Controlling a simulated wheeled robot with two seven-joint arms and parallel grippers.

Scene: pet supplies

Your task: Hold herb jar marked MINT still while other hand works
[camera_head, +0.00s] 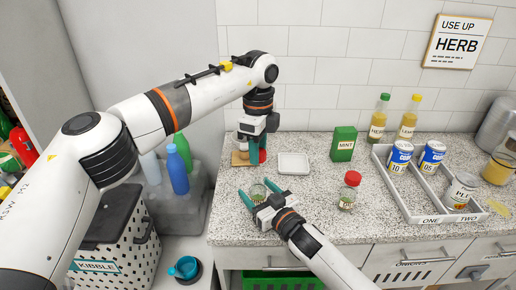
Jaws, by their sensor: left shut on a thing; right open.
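My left gripper (255,155) points down at the back left of the counter. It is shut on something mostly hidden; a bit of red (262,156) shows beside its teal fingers. My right gripper (257,190) is open, low over the front of the counter.
A white square dish (294,164) lies between the grippers and the green box. A grey tray (412,208) with cans stands at right. Two bottles (378,119) stand behind it. A wooden board (239,158) is by my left gripper. A sign reading USE UP HERB (458,42) hangs above.

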